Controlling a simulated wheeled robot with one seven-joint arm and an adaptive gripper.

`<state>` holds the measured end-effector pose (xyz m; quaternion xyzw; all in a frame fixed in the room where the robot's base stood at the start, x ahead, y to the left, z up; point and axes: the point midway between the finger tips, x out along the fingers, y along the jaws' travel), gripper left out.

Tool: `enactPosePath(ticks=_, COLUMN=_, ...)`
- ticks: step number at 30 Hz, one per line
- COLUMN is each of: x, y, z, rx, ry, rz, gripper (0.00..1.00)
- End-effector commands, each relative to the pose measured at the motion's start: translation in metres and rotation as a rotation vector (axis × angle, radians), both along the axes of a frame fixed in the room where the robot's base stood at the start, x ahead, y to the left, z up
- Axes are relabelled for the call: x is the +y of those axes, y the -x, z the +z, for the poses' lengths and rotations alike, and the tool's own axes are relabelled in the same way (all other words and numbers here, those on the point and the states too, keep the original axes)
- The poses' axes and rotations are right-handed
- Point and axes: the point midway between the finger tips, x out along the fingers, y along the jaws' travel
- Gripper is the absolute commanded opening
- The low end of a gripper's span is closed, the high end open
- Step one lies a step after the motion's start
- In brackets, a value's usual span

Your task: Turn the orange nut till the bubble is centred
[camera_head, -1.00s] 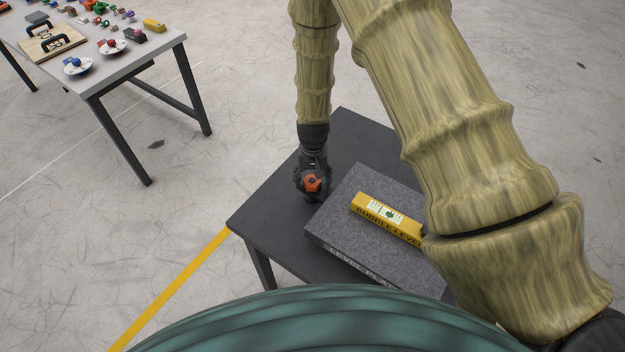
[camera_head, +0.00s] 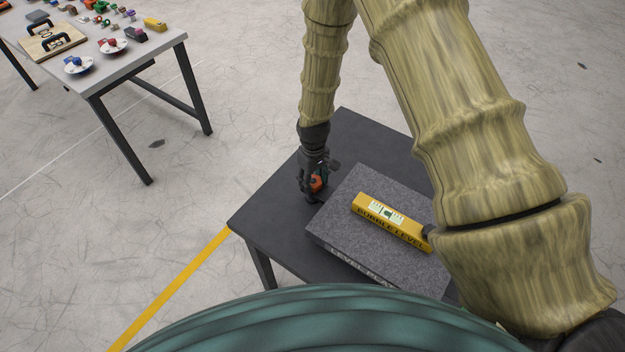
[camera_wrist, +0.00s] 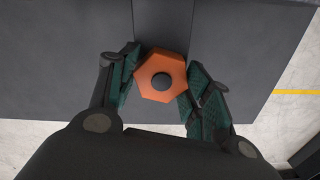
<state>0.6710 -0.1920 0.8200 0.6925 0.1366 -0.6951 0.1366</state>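The orange nut (camera_wrist: 160,75) is a hexagon with a dark round centre, seen from above in the wrist view. It also shows in the head view (camera_head: 317,183) beside the left edge of the grey level plate (camera_head: 340,233). My gripper (camera_wrist: 161,82) has one finger pad on each side of the nut and appears shut on it. The yellow bubble level (camera_head: 398,228) lies on the plate. Its pale vial (camera_head: 375,208) shows the dark bubble near the middle; it is too small to tell if it is exactly centred.
The plate rests on a dark table (camera_head: 272,215), with bare tabletop around my gripper. My upper arm passes over the plate's right side. A second table (camera_head: 150,58) with several tools and parts stands apart at upper left.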

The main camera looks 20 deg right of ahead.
Motion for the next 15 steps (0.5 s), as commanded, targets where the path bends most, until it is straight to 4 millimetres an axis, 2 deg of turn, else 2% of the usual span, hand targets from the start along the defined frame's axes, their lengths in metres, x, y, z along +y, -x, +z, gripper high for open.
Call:
enactPosePath(ticks=1, x=-0.0033, y=-0.0017, z=0.0018, rx=-0.002, ry=0.003, rz=-0.008, gripper=0.59)
enactPosePath(ticks=3, x=-0.002, y=-0.0019, z=0.0017, rx=-0.003, ry=0.003, rz=-0.008, gripper=0.68)
enactPosePath(ticks=15, x=0.0016, y=-0.0013, z=0.0007, rx=-0.003, ry=0.001, rz=-0.008, gripper=0.68)
